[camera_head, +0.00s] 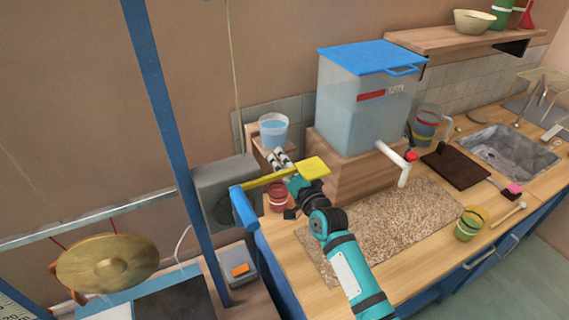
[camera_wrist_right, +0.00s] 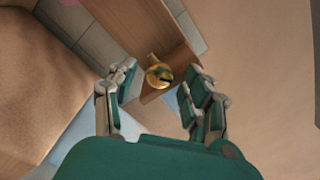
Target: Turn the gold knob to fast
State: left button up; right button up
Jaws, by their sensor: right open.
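The gold knob (camera_wrist_right: 158,76) shows in the right wrist view, on the end of a wooden block or panel. A dark notch or mark is on its lower right part. My right gripper (camera_wrist_right: 157,82) is open, with one finger on each side of the knob in the picture. The fingers look apart from it; I cannot tell how far beyond the tips it lies. In the head view the right gripper (camera_head: 279,160) reaches behind a yellow paddle-like piece (camera_head: 314,167), near a wooden stand. The knob is hidden there, and no "fast" label is readable. My left gripper is not seen.
A blue-lidded water tank (camera_head: 362,112) stands on a wooden block right of the gripper. A bucket of water (camera_head: 273,131) is behind it, and red cups (camera_head: 277,198) are close by. A blue post (camera_head: 165,115) and a gong (camera_head: 107,262) are left. The pebbled mat (camera_head: 400,225) is mostly clear.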

jog(key=shift+c, duration=0.4)
grip_shut()
jog(key=shift+n, duration=14.6)
